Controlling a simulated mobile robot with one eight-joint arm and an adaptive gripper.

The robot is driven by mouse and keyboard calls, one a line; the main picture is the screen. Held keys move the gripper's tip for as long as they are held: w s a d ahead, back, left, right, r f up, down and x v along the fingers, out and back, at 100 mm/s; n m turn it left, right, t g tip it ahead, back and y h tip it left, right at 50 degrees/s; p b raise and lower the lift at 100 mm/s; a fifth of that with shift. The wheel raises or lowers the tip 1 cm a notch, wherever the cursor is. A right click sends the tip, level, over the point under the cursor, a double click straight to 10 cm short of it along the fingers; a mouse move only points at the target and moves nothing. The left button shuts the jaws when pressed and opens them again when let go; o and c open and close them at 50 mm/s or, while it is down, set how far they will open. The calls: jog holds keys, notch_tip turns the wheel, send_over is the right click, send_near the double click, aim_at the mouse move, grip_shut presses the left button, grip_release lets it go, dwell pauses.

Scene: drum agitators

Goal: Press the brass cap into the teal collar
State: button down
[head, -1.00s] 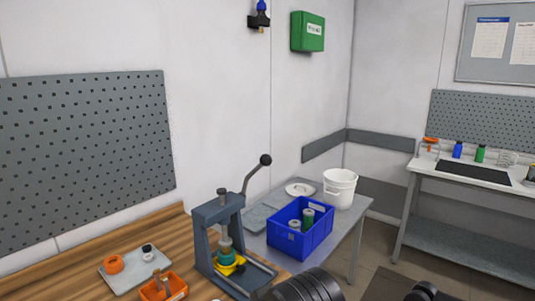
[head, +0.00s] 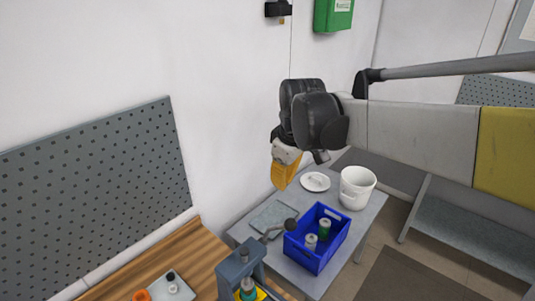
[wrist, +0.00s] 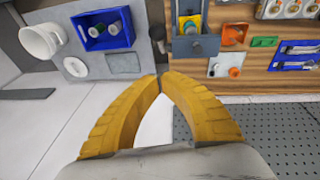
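The grey lever press (head: 238,272) stands on the wooden bench at the bottom of the head view. Its lever ends in a black knob (head: 290,225) to the right. The teal collar (head: 249,294) shows low inside the press frame, partly cut off by the picture edge. I cannot make out the brass cap. The press (wrist: 194,45) also shows at the top of the wrist view. My gripper (head: 279,188) hangs in the air above the grey side table, pointing down, apart from the press. Its yellow fingers meet at the tips with nothing seen between them.
A blue crate (head: 295,252) with cylinders, a white bucket (head: 344,195) and a white lid (head: 315,182) stand on the side table (head: 375,212). A tray with an orange part (head: 141,296) lies left of the press. A pegboard (head: 95,185) lines the left wall.

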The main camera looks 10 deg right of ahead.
jog(key=x, duration=0.4)
jog(key=s+d+x, duration=0.1)
jog(key=x, duration=0.2)
jog(key=p+x, duration=0.1)
jog(key=x, duration=0.3)
jog(key=shift+s+d+f, duration=0.1)
jog(key=shift+d+f, duration=0.05)
jog(key=shift+f, duration=0.3)
jog(key=shift+s+d+f, duration=0.2)
jog(key=shift+d+f, duration=0.05)
jog(key=shift+f, duration=0.3)
